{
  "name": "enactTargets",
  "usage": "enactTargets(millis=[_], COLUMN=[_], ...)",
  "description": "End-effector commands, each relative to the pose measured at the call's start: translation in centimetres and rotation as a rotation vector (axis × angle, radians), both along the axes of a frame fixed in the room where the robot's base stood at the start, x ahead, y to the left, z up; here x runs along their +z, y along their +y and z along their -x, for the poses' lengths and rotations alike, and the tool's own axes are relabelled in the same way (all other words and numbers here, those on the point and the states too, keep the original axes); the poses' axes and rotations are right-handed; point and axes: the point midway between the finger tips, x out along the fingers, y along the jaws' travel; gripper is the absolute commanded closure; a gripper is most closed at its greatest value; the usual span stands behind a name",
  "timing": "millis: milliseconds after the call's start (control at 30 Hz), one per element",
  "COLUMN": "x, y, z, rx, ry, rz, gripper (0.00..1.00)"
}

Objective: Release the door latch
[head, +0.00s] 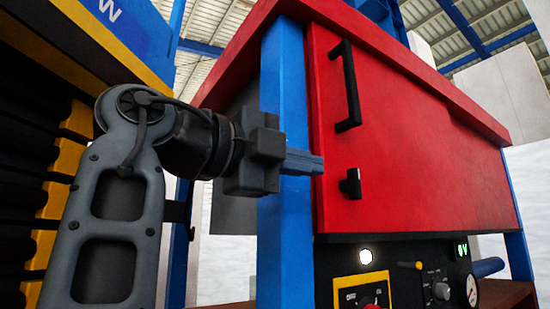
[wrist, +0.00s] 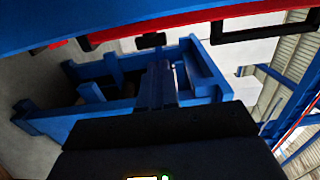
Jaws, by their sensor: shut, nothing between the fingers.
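The red door (head: 420,150) fills the right of the head view and looks closed. The small black latch (head: 350,184) sits low near its left edge, below the long black handle (head: 349,88). My gripper (head: 320,164) is shut and empty, its blue fingers pointing right. In the head view its tips are just left of and slightly above the latch, with a small gap. In the wrist view the fingers (wrist: 156,86) point up the picture. The latch (wrist: 151,41) stands out from the red door edge beyond the tips. The handle (wrist: 265,26) is to its right.
A blue post (head: 286,110) stands left of the door, behind my fingers. Below the door is a control panel (head: 440,288) with a yellow-framed switch, a knob, a gauge and a lit green display. A black and yellow machine (head: 50,130) is at left.

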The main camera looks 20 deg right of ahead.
Motion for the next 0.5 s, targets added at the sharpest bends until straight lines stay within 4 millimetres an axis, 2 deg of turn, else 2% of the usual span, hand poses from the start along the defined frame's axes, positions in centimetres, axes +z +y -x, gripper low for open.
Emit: enactTargets(millis=[200, 333, 500], x=[0.1, 0.0, 0.0], y=[-3.8, -5.4, -6.5], z=[-1.2, -1.8, -2.1], rx=[0.0, 0.0, 0.0], ry=[0.001, 0.001, 0.001], rz=[-0.001, -0.001, 0.0], gripper=[1.0, 1.0, 1.0])
